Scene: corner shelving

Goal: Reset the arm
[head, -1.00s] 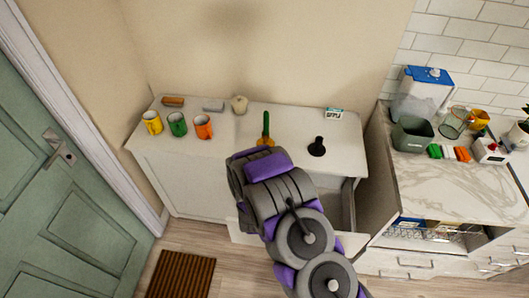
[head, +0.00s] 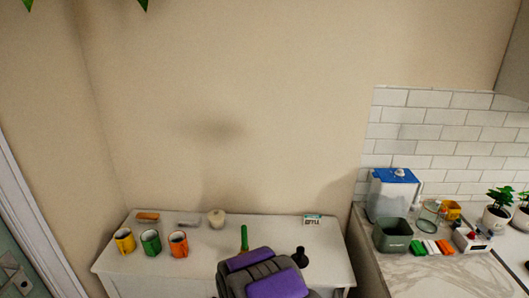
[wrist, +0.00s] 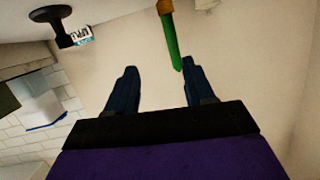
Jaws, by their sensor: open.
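My gripper (wrist: 155,85) shows in the wrist view with its two dark fingers spread apart and nothing between them. In the head view my purple and grey arm (head: 262,276) rises at the bottom centre in front of the white cabinet (head: 205,252); the fingers are hidden there. A green-handled tool (head: 244,238) stands on the cabinet top just behind the arm. In the wrist view the tool (wrist: 170,42) appears beyond the right finger, and I cannot tell whether they touch. A small black stand-like object (head: 300,257) is right of the arm.
Yellow (head: 124,241), green (head: 151,242) and orange (head: 178,244) mugs stand at the cabinet's left. The marble counter (head: 425,275) at right holds a water jug (head: 391,194) and a green bin (head: 392,235).

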